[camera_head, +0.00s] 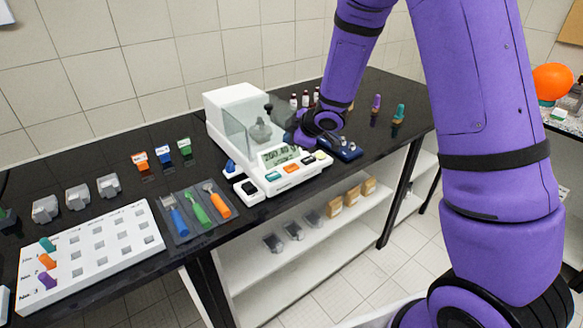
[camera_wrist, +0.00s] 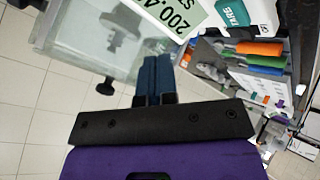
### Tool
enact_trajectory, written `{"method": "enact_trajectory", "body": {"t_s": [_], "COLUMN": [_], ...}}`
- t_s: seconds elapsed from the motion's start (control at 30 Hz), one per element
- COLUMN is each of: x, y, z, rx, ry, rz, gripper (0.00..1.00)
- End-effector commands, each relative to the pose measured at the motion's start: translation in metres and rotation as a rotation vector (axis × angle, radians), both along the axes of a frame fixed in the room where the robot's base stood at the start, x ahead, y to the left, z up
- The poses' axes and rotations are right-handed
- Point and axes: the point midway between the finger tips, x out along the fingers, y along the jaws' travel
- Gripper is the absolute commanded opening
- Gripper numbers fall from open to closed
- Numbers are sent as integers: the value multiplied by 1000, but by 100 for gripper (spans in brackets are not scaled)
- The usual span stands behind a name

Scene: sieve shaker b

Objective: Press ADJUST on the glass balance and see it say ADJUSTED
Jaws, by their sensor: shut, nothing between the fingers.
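The glass balance (camera_head: 230,97) is a white unit with a clear draft chamber, standing on the black bench in the head view. A grey weight-like object (camera_head: 261,131) sits in the chamber. Its lit display (camera_head: 278,156) reads about 200.40; the wrist view shows the display (camera_wrist: 172,14) cropped at the top. Several coloured keys line the front, including an orange key (camera_head: 291,168). The wrist view shows a teal TARE key (camera_wrist: 236,12); no ADJUST label is legible. My gripper (camera_wrist: 157,60) is shut and empty beside the display and chamber, not visibly touching a key.
A dark tray (camera_head: 180,237) with blue, green and orange-handled tools lies left of the balance. A white perforated rack (camera_head: 100,242) is further left. Small bottles (camera_head: 305,97) stand behind my wrist. A shelf (camera_head: 330,262) with boxes is below the bench.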

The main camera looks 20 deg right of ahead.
Motion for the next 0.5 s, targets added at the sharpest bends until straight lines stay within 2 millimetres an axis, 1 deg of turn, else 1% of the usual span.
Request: {"method": "enact_trajectory", "body": {"t_s": [0.03,0.2,0.4,0.5], "x": [-1,-1,0,0], "y": [0,0,0,0], "z": [-8,-30,-51,-59], "rx": [-3,-1,-1,-2], "ry": [3,4,2,1], "rz": [1,0,0,0], "gripper": [0,0,0,0]}}
